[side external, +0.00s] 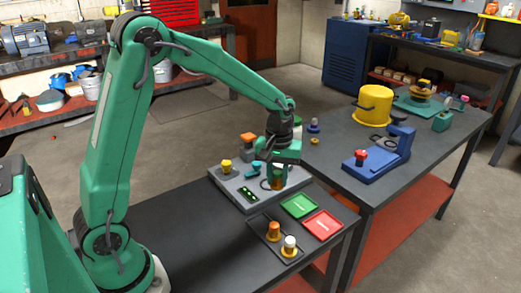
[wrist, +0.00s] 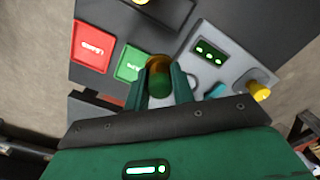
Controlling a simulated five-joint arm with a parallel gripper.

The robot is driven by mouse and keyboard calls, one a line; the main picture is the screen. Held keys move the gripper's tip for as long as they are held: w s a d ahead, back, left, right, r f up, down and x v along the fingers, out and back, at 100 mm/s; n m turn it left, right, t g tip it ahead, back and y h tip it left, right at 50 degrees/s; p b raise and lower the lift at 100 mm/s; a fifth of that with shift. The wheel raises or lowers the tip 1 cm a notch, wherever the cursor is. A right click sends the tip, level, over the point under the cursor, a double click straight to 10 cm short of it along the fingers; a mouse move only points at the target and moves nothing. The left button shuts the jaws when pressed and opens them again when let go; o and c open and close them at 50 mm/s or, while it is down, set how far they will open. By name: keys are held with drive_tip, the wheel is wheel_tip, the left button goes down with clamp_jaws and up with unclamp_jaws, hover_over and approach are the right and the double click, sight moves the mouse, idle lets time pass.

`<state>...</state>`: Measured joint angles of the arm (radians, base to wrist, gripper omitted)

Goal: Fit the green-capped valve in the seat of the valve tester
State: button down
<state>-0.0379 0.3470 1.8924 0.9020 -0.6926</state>
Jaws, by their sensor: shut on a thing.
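The valve tester (side external: 233,188) is a grey box on the dark bench, and it also shows in the wrist view (wrist: 234,58). My gripper (side external: 276,182) is low over the right part of the tester. In the wrist view its two fingers (wrist: 159,82) are shut on the green-capped valve (wrist: 159,73), which shows a green cap and a brass-orange part. The seat is hidden under the valve and fingers. I cannot tell whether the valve touches it or is just above it.
The tester carries a yellow knob (side external: 226,166), a teal part (side external: 256,168) and green lights (side external: 243,195). A green tray (side external: 299,205) and red tray (side external: 323,224) lie beside it. An orange-capped valve (side external: 273,230) and white-capped valve (side external: 290,245) stand in front.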

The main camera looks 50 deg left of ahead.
drive_tip(key=w+a, duration=0.1)
drive_tip(key=a, duration=0.2)
drive_tip(key=w+a+f+n, duration=0.1)
drive_tip(key=a, duration=0.2)
drive_tip(key=w+a+n, duration=0.1)
drive_tip(key=w+a, duration=0.1)
drive_tip(key=a, duration=0.1)
drive_tip(key=shift+w+f, duration=0.1)
drive_tip(key=shift+f, duration=0.25)
drive_tip(key=shift+f, duration=0.15)
drive_tip(key=shift+f, duration=1.75)
drive_tip(key=shift+f, duration=0.75)
idle(1.4)
drive_tip(key=c, duration=1.1)
unclamp_jaws()
drive_tip(key=shift+r, duration=0.1)
